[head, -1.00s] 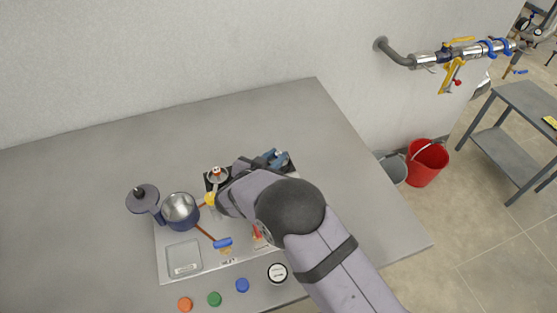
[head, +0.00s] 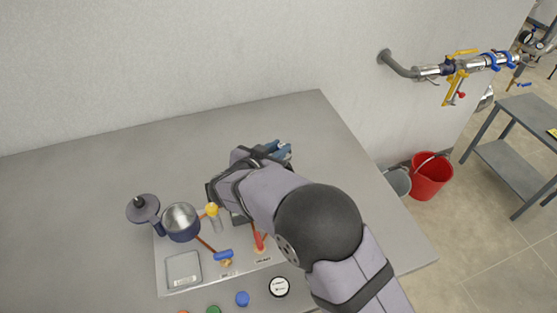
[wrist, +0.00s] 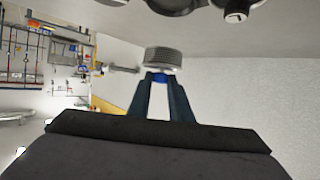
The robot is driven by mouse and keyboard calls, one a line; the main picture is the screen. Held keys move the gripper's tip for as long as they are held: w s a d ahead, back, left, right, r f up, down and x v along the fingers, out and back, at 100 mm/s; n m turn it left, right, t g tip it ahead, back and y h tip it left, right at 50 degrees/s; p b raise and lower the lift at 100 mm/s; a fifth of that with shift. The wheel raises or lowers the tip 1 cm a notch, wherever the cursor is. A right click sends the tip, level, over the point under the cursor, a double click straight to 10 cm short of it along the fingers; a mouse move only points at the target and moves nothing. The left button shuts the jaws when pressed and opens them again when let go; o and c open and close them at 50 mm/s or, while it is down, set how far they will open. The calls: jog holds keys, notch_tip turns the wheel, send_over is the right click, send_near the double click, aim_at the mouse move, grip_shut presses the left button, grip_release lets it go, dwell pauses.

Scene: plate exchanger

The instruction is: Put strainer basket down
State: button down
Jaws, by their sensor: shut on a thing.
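My gripper (wrist: 161,90) shows in the wrist view with its two dark blue fingers shut on a grey ribbed cylinder, the strainer basket (wrist: 163,58). The basket sits at the fingertips. In the head view my gripper (head: 278,151) is blue and lies beyond my wrist, above the back right of the work area. The basket is too small and covered there to make out.
A shallow square tray (head: 183,268) is at the plate's front left. A yellow-capped part (head: 212,211), a blue-handled valve (head: 223,255) and a red handle (head: 258,241) are near my arm. The grey table (head: 110,180) is clear at left and back.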

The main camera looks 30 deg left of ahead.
jog(key=shift+r, duration=0.95)
jog(key=shift+s+a, duration=0.2)
jog(key=s+a+r+n+g+y, duration=0.1)
jog(key=s+a+r+n+y, duration=0.2)
jog(key=s, duration=0.5)
jog(key=s+a+r+n+g+y, duration=0.1)
jog(key=s+a+r+n+y, duration=0.1)
jog(key=s+a, duration=0.55)
jog(key=s+a+r+n+g+y, duration=0.1)
jog(key=s+a+r+n+y, duration=0.15)
jog(key=s, duration=0.75)
jog(key=shift+s+a+f+n+g+y, duration=0.15)
jog(key=shift+s+f+n+y, duration=0.15)
jog(key=shift+f, duration=1.85)
jog(key=shift+s+f+n+g+y, duration=0.2)
jog(key=shift+s+f+y, duration=0.25)
jog(key=shift+f, duration=1.7)
jog(key=shift+s+a+f+n+g+y, duration=0.15)
jog(key=shift+s+f+n+y, duration=0.15)
jog(key=shift+f, duration=1.85)
jog(key=shift+f+b, duration=0.3)
jog(key=shift+f, duration=0.1)
jog(key=shift+f, duration=0.25)
